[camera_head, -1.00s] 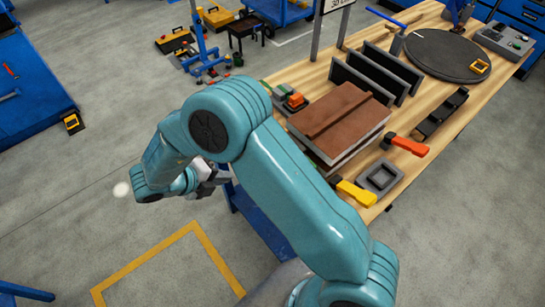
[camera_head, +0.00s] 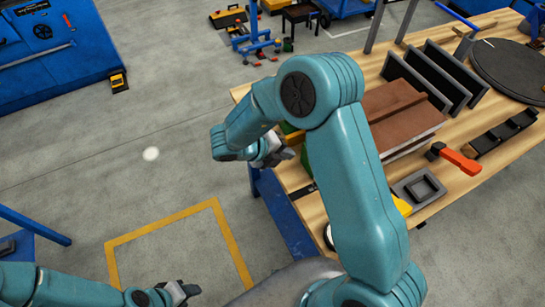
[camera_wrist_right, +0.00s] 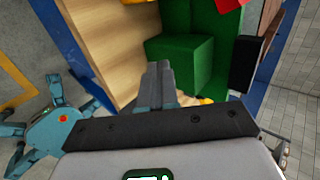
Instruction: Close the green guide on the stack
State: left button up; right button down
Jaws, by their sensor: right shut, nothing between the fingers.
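The stack (camera_head: 405,112) of brown and pale panels lies on the wooden bench, partly hidden by my right arm. A little of the green guide (camera_head: 292,137) shows at the stack's left, mostly hidden by that arm. In the right wrist view green blocks of the guide (camera_wrist_right: 185,58) fill the upper middle. My right gripper (camera_head: 285,156) is at the bench's left edge, beside the guide. Its fingers (camera_wrist_right: 160,72) are together and empty, close to the green block; contact cannot be told. My left gripper (camera_head: 188,292) is low at the left, away from the bench, its jaws unclear.
A black slotted block (camera_head: 503,131) is farther right. Open floor lies left of the bench.

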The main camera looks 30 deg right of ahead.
jog(key=shift+s+d+r, duration=0.1)
jog(key=shift+s+d, duration=0.1)
jog(key=shift+d, duration=1.45)
jog(key=shift+s+d, duration=0.15)
jog(key=shift+d, duration=1.85)
jog(key=shift+a, duration=0.25)
